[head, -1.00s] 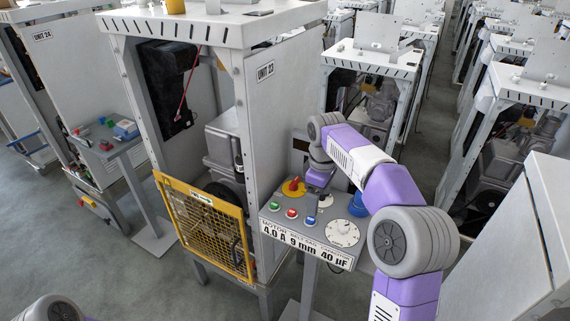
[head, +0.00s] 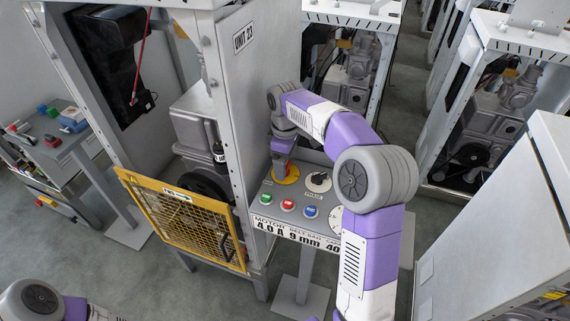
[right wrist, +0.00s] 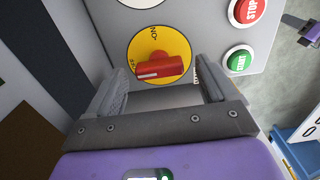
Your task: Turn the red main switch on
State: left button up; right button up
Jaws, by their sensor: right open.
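The red main switch (right wrist: 162,68) is a red knob on a round yellow plate (right wrist: 140,52) on the sloping control panel (head: 262,203). In the right wrist view the knob lies sideways, its white-marked end toward a small label at the plate's left edge. An "ON" label shows upside down near the plate's top. My right gripper (right wrist: 160,84) is open, its fingers on either side of the knob's lower area; contact is unclear. In the head view the right gripper (head: 283,160) hangs over the yellow plate and partly hides the knob.
Green start (head: 269,201), red stop (head: 288,206) and blue (head: 310,211) buttons line the panel's front. A black-and-white dial (head: 318,182) sits right of the switch. The tall unit wall (head: 240,110) stands close left, with a yellow mesh guard (head: 190,220) in front.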

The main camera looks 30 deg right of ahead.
jog(key=shift+f, duration=0.35)
jog(key=c, duration=1.1)
jog(key=shift+o, duration=0.2)
